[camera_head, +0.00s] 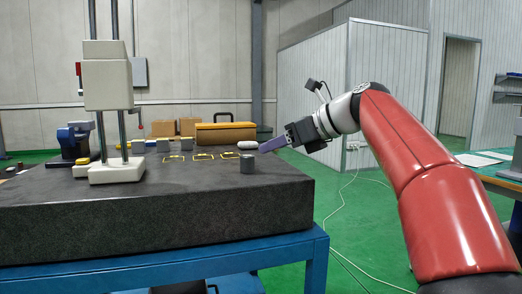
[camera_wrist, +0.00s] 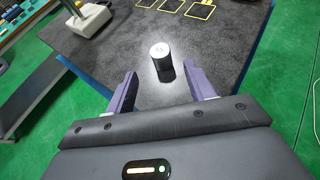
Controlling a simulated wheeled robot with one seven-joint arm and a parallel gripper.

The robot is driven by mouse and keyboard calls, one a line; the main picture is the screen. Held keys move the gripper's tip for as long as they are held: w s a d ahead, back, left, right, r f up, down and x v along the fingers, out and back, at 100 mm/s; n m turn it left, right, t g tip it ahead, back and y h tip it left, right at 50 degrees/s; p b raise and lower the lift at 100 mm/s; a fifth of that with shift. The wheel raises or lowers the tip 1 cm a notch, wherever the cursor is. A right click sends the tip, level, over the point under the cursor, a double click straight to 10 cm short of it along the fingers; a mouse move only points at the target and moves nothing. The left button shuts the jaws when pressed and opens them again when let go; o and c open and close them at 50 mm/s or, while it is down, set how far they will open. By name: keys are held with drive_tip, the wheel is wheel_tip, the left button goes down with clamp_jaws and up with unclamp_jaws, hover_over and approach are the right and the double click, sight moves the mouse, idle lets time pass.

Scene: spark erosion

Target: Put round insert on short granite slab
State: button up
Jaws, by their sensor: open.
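In the wrist view the cylinder (camera_wrist: 161,62) is just beyond and between my fingertips, with a light top face. My gripper (camera_head: 268,145) is open and empty, its purple fingers pointing left and down, above the slab's right edge. The gripper (camera_wrist: 159,80) does not touch the cylinder. The granite slab (camera_wrist: 215,45) fills the middle of the wrist view. I cannot tell whether this is the short slab; no other slab is clear.
A white column stand (camera_head: 116,171) and a blue device (camera_head: 74,142) occupy the slab's left. The slab rests on a blue frame (camera_head: 250,258). A green bench stands at right.

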drive_tip(key=v, duration=0.4)
drive_tip(key=shift+s+f, duration=0.25)
drive_tip(key=s+d+f+n+h, duration=0.2)
drive_tip(key=s+f+n+h, duration=0.1)
drive_tip(key=s+f+n, duration=0.5)
drive_tip(key=s+d+f+n+g+h, duration=0.1)
drive_tip(key=s+d+f+n+h, duration=0.2)
drive_tip(key=s+f+n, duration=0.5)
drive_tip(key=s+d+f+n+h, duration=0.3)
drive_tip(key=s+f+n, duration=0.5)
drive_tip(key=f, duration=1)
drive_tip(key=s+h, duration=0.1)
drive_tip(key=s, duration=0.3)
drive_tip(key=shift+s+n+g+h, duration=0.3)
drive_tip(key=shift+n, duration=0.1)
